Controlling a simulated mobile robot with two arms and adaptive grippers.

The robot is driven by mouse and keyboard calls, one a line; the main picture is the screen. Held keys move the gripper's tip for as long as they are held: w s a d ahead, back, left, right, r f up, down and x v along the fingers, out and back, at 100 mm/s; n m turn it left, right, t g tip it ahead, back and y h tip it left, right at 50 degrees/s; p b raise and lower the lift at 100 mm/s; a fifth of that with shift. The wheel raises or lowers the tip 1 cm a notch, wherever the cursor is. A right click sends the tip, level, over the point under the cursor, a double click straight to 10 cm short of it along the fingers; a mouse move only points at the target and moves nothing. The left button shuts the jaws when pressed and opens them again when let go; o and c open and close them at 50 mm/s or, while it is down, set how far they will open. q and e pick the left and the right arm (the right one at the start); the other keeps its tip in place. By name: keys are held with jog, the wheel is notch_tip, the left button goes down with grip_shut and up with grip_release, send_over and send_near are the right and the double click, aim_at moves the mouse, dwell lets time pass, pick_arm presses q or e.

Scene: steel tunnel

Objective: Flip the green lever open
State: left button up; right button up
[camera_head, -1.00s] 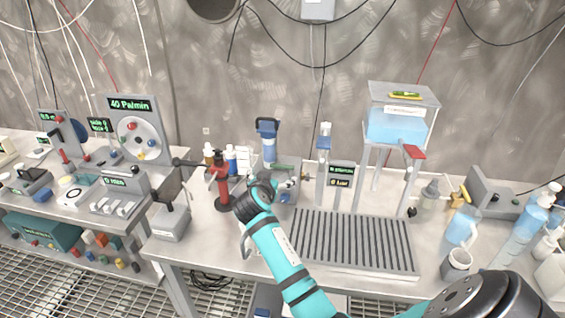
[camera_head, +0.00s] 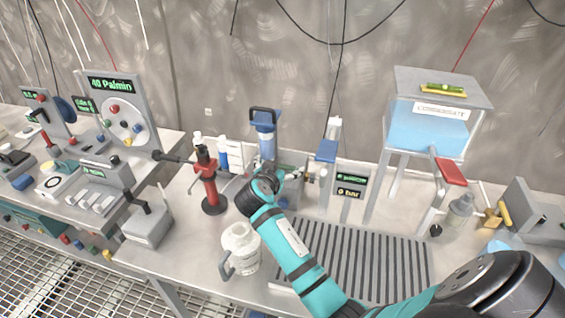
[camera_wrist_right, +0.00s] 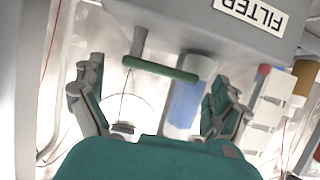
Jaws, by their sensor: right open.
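The green lever (camera_wrist_right: 160,68) is a short green bar on a grey stem below a grey box (camera_wrist_right: 215,22) labelled FILTER, which appears upside down in the right wrist view. My right gripper (camera_wrist_right: 155,98) is open, with one finger to each side of the bar and no clear contact. In the head view my right gripper (camera_head: 266,184) is at the front of a grey block (camera_head: 292,165) on the bench, below a blue canister (camera_head: 263,140). The lever cannot be made out there. My left gripper is not in view.
A red stand (camera_head: 211,185) and a white jug (camera_head: 240,250) are left of my arm. A slotted drain plate (camera_head: 365,255) lies to the right. A raised tank (camera_head: 430,125) stands behind it. Bottles and a blue cylinder (camera_wrist_right: 186,105) show in the wrist view.

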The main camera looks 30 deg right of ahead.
jog(key=shift+a, duration=0.1)
jog(key=shift+c, duration=0.9)
jog(key=c, duration=1.5)
jog(key=shift+s+r+n+t+y+p, duration=0.25)
jog(key=shift+s+n+t+y+p, duration=0.2)
jog(key=shift+n+t+y+p, duration=0.55)
jog(key=n+t+y+p, duration=0.1)
jog(key=n+y+p, duration=0.1)
jog(key=p, duration=0.1)
jog(key=s+n+t+y+p, duration=0.1)
jog(key=n+y+p, duration=0.1)
jog(key=p, duration=0.1)
jog(key=shift+s+d+r, duration=0.15)
jog(key=shift+s+d, duration=0.05)
jog(key=n+y+p, duration=0.1)
jog(key=n+y, duration=0.1)
jog(key=shift+s+d+t+y+p, duration=0.15)
jog(key=shift+s+t+y+p, duration=0.15)
jog(key=shift+p, duration=0.1)
jog(key=shift+s+d+f+n+y+p, duration=0.1)
jog(key=shift+n+y+p, duration=0.05)
jog(key=shift+n+y, duration=0.35)
jog(key=shift+s+f+n+y+p, duration=0.15)
jog(key=shift+n+y, duration=0.25)
jog(key=shift+n, duration=0.2)
jog(key=shift+y, duration=0.3)
